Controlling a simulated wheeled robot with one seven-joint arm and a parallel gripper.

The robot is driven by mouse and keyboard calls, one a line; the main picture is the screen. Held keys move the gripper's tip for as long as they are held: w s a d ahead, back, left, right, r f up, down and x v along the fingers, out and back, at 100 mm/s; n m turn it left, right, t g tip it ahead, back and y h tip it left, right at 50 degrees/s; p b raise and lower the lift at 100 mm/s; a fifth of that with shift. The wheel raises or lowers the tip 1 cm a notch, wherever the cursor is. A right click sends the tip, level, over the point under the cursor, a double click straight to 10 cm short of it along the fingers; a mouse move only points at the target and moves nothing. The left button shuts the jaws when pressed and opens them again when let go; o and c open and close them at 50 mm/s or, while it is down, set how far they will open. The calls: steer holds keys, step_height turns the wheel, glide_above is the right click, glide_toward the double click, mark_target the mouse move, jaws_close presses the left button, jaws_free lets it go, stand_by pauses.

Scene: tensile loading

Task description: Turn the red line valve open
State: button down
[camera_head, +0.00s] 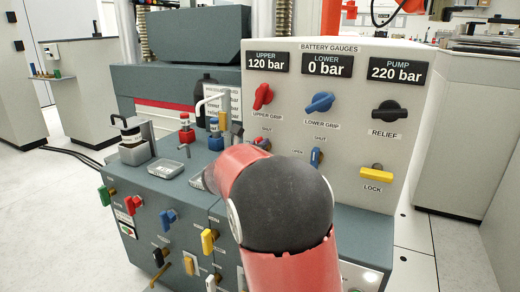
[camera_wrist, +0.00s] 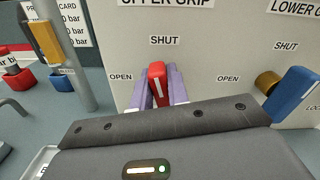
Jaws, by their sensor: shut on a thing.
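The red line valve handle (camera_wrist: 157,82) stands in the wrist view on the panel below the UPPER GRIP and SHUT labels, with OPEN labels to either side. It looks close to upright, under SHUT. My gripper (camera_wrist: 159,90) has its two purple fingers on either side of the handle and is shut on it. The lower part of the handle and its stem are hidden by the gripper body. In the head view my arm covers the gripper and most of this valve.
A blue line valve (camera_wrist: 292,95) sits to the right, also in the head view (camera_head: 316,157). Above are a red knob (camera_head: 263,96) and a blue knob (camera_head: 320,102). A metal post (camera_wrist: 65,50) stands left. The gauges read UPPER 120, LOWER 0, PUMP 220 bar.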

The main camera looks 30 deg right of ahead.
steer(key=n, duration=0.2)
steer(key=n+b, duration=0.1)
steer(key=shift+w+a+f+n, duration=0.15)
steer(key=shift+w+a+n, duration=0.1)
steer(key=shift+n, duration=0.15)
steer(key=shift+w+a+f+n+p, duration=0.1)
steer(key=shift+f+n+p, duration=0.2)
steer(key=shift+n, duration=1.6)
steer(key=shift+w+a+f+n+p, duration=0.15)
steer(key=shift+f+n+p, duration=0.15)
steer(key=shift+n, duration=1.6)
steer(key=shift+w+f+n+p, duration=0.15)
steer(key=shift+n+p, duration=0.25)
steer(key=shift+n, duration=1.5)
steer(key=shift+f, duration=0.1)
steer(key=c, duration=1.4)
jaws_free()
steer(key=shift+o, duration=0.2)
steer(key=shift+s, duration=0.1)
